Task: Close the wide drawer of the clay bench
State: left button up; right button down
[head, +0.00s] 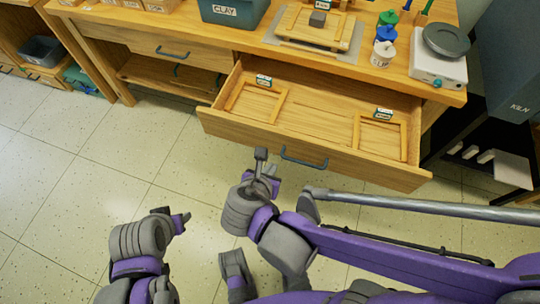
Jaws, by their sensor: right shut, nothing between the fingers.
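The wide drawer (225,125) of the wooden clay bench (120,32) is pulled far out toward me. Its front carries a dark blue bar handle (303,160). My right gripper (262,158) is shut and empty. In the picture it shows just left of the handle, in front of the drawer front; I cannot tell whether it touches. My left gripper (182,220) is lower left, over the floor and away from the drawer. Its fingers are too small and turned to tell whether they are open.
Two wooden frames (284,103) (403,140) with small labelled boxes lie in the drawer. A clay bin (233,12), paint bottles (384,48) and a scale (440,68) stand on the bench top. A kiln (510,70) is at right. The tiled floor (60,200) at left is clear.

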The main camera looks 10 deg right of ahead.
jog(key=b+x, duration=0.3)
jog(key=x, duration=0.7)
jog(key=shift+s+d, duration=0.1)
jog(key=shift+d, duration=0.05)
jog(key=w, duration=0.1)
jog(key=w+d, duration=0.1)
jog(key=shift+w+d+r, duration=0.1)
jog(key=shift+w+d, duration=0.25)
jog(key=shift+w, duration=0.05)
jog(key=shift+w+d, duration=0.15)
jog(key=shift+w, duration=0.1)
jog(key=shift+w+b, duration=0.1)
jog(key=shift+b, duration=0.2)
jog(key=w+d, duration=0.5)
jog(key=w, duration=0.3)
jog(key=w+d+b, duration=0.1)
jog(key=w+d, duration=0.4)
jog(key=w, duration=0.3)
jog(key=w+d+b, duration=0.1)
jog(key=w+d, duration=0.4)
jog(key=w, duration=0.4)
jog(key=shift+d, duration=0.25)
jog(key=shift+w+d, duration=0.15)
jog(key=shift+w, duration=0.05)
jog(key=shift+w+d+r, duration=0.1)
jog(key=shift+r, duration=0.05)
